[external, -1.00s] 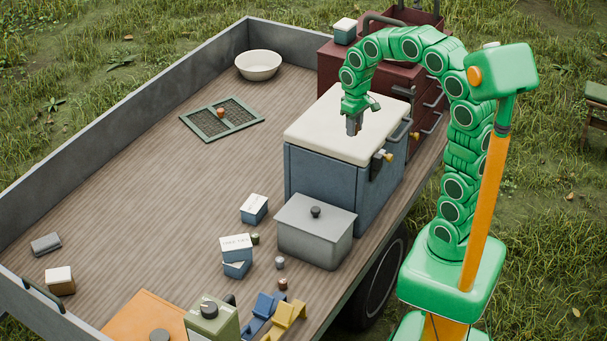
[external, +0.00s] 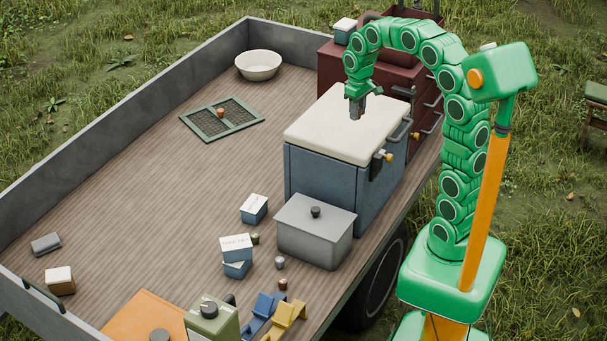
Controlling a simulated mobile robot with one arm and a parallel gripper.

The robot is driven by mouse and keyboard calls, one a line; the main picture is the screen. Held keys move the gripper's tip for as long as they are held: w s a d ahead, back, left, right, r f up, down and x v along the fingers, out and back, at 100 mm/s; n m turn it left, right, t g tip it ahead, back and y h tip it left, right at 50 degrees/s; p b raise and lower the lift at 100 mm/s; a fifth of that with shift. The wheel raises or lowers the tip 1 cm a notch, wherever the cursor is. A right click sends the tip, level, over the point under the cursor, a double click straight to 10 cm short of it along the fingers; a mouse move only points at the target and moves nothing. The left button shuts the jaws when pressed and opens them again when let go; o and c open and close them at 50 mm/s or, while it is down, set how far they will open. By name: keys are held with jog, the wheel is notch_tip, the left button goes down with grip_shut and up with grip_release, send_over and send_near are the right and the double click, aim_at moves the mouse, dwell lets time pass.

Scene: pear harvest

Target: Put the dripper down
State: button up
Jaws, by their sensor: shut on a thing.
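My gripper (external: 356,112) points down over the white lid (external: 325,129) of a blue cooler box (external: 325,185). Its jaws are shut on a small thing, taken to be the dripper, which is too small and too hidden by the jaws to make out. The jaw tips are close to the lid's surface, near its middle. I cannot tell whether they or the held thing touch it. I see no dripper standing anywhere else.
A dark red drawer cabinet (external: 345,66) stands behind the cooler, and a grey lidded box (external: 300,238) in front of it. A white bowl (external: 258,65) and a green mesh frame (external: 207,127) lie on the truck bed. The bed's middle left is clear.

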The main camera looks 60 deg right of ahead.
send_over(340, 135)
jog(key=s, duration=0.1)
notch_tip(340, 135, down, 5)
jog(key=shift+s+a+f, duration=0.15)
jog(key=shift+f, duration=0.05)
jog(key=shift+w+d+f, duration=0.25)
jog(key=shift+w+f, duration=0.45)
jog(key=shift+f, duration=0.1)
notch_tip(340, 135, down, 3)
jog(key=shift+f, duration=0.2)
jog(key=o, duration=1)
jog(key=shift+r, duration=0.1)
